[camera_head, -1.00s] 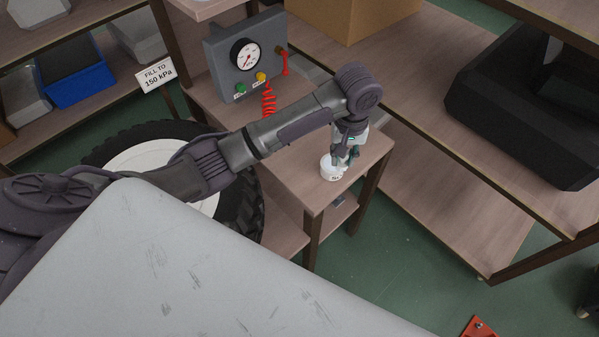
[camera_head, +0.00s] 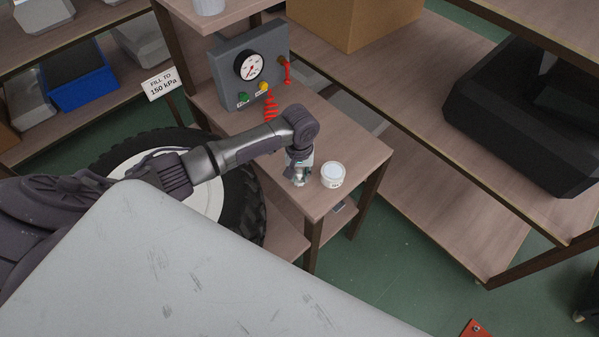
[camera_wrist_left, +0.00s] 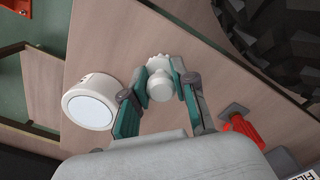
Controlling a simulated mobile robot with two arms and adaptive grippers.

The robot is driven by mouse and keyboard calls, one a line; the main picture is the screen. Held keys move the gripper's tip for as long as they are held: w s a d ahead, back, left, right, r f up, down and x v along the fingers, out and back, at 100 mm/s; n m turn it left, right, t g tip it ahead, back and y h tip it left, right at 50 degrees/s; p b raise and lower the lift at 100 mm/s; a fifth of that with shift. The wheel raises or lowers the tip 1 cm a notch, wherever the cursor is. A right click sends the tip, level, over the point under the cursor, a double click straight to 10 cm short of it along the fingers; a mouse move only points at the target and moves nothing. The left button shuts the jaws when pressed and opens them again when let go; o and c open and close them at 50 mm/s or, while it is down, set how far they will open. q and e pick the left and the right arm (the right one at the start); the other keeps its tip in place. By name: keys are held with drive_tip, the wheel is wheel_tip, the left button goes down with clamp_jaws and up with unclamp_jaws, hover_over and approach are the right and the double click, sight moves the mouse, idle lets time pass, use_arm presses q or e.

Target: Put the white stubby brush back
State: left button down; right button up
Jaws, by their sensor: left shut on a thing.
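The white stubby brush (camera_wrist_left: 160,84) is between the green-padded fingers of my left gripper (camera_wrist_left: 157,92) in the left wrist view, with its round knob towards the camera and a jagged rim beyond. The gripper is shut on it. In the head view, my left gripper (camera_head: 299,180) is low over the small wooden table (camera_head: 318,205), left of a white round pot (camera_head: 334,175). The fingers mostly hide the brush there. I cannot tell whether the brush touches the tabletop. The pot also shows in the left wrist view (camera_wrist_left: 90,103), apart from the gripper. My right gripper is out of view.
A grey gauge panel (camera_head: 247,68) with a red coiled hose (camera_head: 270,107) stands at the table's back. A tyre (camera_head: 250,205) lies left of the table. A shelf with a cardboard box (camera_head: 355,22) and a black case (camera_head: 525,110) is to the right.

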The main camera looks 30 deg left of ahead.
sight(299, 172)
use_arm(q)
drive_tip(key=shift+f, duration=0.2)
drive_tip(key=c, duration=1)
unclamp_jaws()
drive_tip(key=shift+o, duration=0.4)
wheel_tip(299, 172, up, 12)
drive_tip(key=shift+r+b, duration=0.15)
drive_tip(key=shift+b, duration=0.25)
